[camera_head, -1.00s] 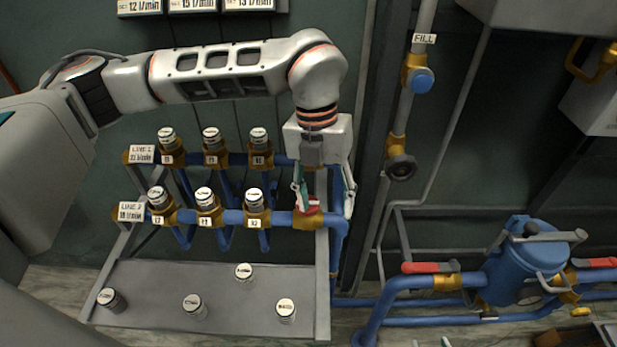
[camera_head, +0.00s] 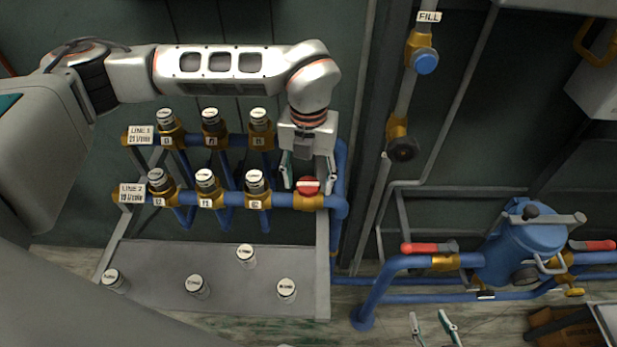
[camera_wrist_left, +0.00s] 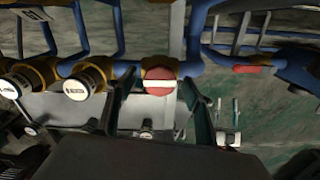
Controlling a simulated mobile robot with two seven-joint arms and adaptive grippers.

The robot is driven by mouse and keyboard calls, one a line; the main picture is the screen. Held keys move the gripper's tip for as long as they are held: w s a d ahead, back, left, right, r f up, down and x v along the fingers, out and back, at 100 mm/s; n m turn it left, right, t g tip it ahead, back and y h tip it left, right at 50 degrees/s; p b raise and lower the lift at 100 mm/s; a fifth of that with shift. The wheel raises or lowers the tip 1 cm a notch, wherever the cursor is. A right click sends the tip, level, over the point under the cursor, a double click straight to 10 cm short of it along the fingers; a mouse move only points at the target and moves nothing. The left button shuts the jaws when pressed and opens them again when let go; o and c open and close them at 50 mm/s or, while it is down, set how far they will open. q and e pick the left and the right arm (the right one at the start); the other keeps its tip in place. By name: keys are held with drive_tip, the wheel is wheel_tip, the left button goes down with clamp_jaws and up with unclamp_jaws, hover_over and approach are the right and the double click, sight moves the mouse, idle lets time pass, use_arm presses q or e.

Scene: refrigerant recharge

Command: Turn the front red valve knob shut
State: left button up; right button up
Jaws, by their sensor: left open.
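The front red valve knob (camera_head: 307,187), round with a white bar across its face, sits on a brass body at the right end of the lower LINE 2 pipe. In the left wrist view the knob (camera_wrist_left: 160,84) is centred, its bar horizontal. My left gripper (camera_head: 308,178) is open, with one finger on each side of the knob; the left wrist view shows its fingers (camera_wrist_left: 159,100) apart with gaps beside the knob. My left wrist hides the right end of the LINE 1 pipe. My right gripper (camera_head: 433,325) is open and empty at the bottom edge.
Several white-capped valves, such as one (camera_head: 256,182) left of the knob, line both pipes. A grey shelf (camera_head: 222,275) below holds several white-capped pieces. A vertical pipe with a blue knob (camera_head: 425,61) and a blue tank (camera_head: 527,240) stand to the right.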

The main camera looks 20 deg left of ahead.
use_arm(q)
drive_tip(key=c, duration=1.1)
drive_tip(key=shift+m, duration=0.3)
drive_tip(key=m+b, duration=0.1)
drive_tip(key=m, duration=0.1)
drive_tip(key=shift+m, duration=0.4)
drive_tip(key=m, duration=0.2)
drive_tip(key=shift+m, duration=0.3)
drive_tip(key=m, duration=0.6)
drive_tip(key=shift+d+r+b, duration=0.1)
drive_tip(key=shift+b, duration=0.2)
drive_tip(key=m, duration=0.5)
drive_tip(key=shift+m, duration=0.4)
